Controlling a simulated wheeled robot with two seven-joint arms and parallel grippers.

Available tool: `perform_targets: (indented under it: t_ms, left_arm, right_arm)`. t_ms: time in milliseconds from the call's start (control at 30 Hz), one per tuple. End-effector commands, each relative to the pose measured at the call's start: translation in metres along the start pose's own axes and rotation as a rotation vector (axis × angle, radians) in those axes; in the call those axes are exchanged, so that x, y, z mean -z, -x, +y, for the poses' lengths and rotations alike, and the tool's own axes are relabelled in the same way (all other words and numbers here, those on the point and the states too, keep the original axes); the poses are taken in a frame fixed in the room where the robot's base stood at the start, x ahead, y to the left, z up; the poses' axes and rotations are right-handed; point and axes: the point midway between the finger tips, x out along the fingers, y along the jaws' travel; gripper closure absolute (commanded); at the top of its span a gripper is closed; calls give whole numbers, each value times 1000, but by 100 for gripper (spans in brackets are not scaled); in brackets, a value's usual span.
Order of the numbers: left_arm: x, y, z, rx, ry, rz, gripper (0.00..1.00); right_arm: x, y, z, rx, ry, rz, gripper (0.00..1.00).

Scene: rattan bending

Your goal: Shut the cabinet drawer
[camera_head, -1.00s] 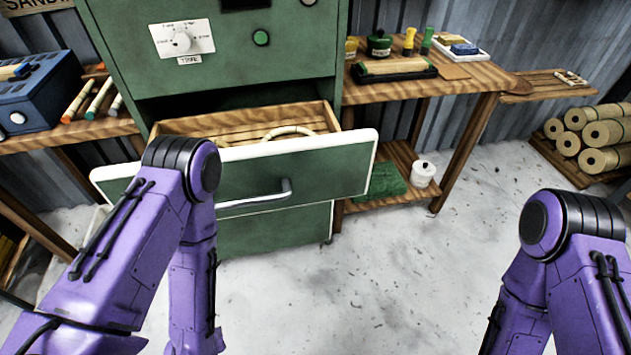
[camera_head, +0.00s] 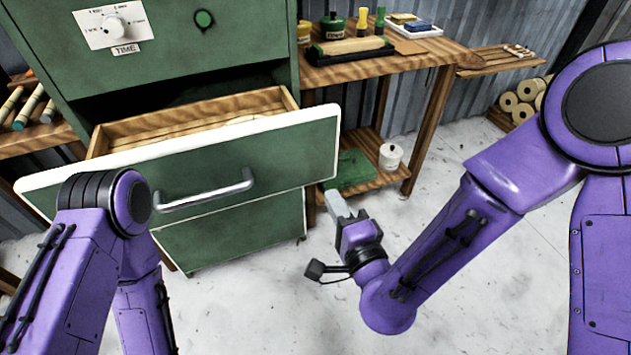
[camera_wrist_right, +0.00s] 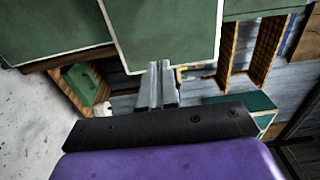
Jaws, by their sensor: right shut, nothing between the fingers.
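The cabinet (camera_head: 185,70) is green, and its drawer (camera_head: 285,160) stands open, pulled out toward me. The drawer has a white-rimmed green front, a metal handle (camera_head: 205,192) and a wooden inside. My right gripper (camera_head: 335,203) is shut and empty, just below and right of the drawer front's right end in the head view. I cannot tell whether it touches the front. In the right wrist view the shut fingers (camera_wrist_right: 158,85) point at a green panel with pale edges. My left arm covers the front's lower left; its gripper is out of view.
A wooden bench (camera_head: 420,62) with jars and tools stands right of the cabinet. Rolls (camera_head: 520,98) lie at the far right. The pale floor (camera_head: 260,300) before the cabinet is clear.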

Motion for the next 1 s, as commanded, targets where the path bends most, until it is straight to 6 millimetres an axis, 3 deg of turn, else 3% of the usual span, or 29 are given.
perform_targets:
  t_ms: [33, 133, 200, 533, 700, 1000]
  left_arm:
    - [-9, -22, 2, 0, 0, 0, 57]
    - [-18, -42, 4, 0, 0, 0, 57]
    - [-12, -28, 2, 0, 0, -1, 57]
    - [-7, -18, 2, 0, 0, 0, 57]
    - [-7, -17, 2, 0, 0, 0, 57]
    - [-7, -18, 2, 0, 0, 0, 57]
  right_arm:
    - [1, -4, 11, 6, -4, 3, 100]
    - [0, -10, 10, 6, -9, -3, 100]
    - [-1, -25, -3, -1, -6, -5, 100]
    - [-1, -87, -1, -4, -4, -5, 100]
    - [-1, -99, 0, -4, -4, -6, 100]
    - [-1, -100, 0, -4, -4, -6, 100]
